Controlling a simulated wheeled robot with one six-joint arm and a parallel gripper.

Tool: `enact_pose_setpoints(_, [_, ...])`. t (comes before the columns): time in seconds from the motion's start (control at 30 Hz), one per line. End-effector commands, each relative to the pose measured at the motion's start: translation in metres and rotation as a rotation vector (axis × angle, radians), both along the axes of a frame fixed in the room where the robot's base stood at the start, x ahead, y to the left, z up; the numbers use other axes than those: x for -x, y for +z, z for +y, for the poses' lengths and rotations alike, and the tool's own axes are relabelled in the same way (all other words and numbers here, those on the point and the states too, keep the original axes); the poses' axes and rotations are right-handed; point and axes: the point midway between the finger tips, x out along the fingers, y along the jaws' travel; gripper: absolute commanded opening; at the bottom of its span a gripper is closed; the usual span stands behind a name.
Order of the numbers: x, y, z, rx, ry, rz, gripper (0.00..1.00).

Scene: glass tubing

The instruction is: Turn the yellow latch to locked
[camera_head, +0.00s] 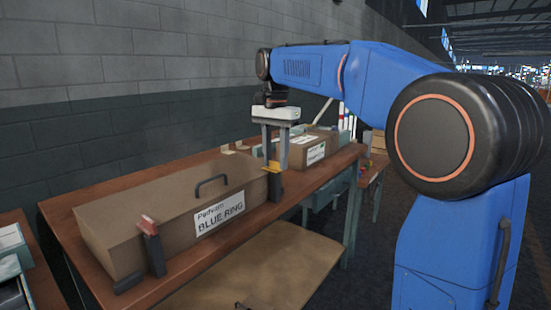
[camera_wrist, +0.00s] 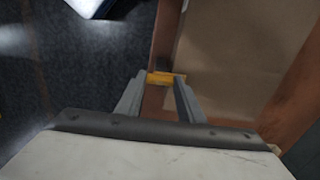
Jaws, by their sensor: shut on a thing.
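The yellow latch (camera_head: 273,167) sits at the right end of a long brown case labelled "BLUE RING" (camera_head: 178,210), on top of a dark upright post. My gripper (camera_head: 274,162) points down from above and is shut on the yellow latch. In the wrist view the yellow latch (camera_wrist: 164,78) lies crosswise between my fingertips (camera_wrist: 160,84). The latch's far side is partly hidden by my fingers.
The case stands on a brown wooden table (camera_head: 290,202) along a grey block wall. A smaller labelled box (camera_head: 310,146) stands behind my gripper. A brown panel (camera_head: 255,268) lies below the table's front edge. Open floor shows at the right.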

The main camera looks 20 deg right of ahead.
Motion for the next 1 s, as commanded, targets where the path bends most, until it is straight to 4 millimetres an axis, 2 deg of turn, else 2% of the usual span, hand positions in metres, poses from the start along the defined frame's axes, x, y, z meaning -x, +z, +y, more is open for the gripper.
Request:
enact_pose_setpoints(0.67, [-0.0007,0.0013,-0.0002,0.0,-0.06,-0.005,0.12])
enact_pose_setpoints(0.7, [-0.0007,0.0014,-0.0002,0.0,-0.059,-0.005,0.41])
enact_pose_setpoints(0.77, [-0.0006,0.0012,-0.0001,0.0,-0.059,-0.004,0.53])
enact_pose_setpoints(1.0, [-0.0003,0.0006,-0.0002,0.0,-0.059,-0.002,0.53])
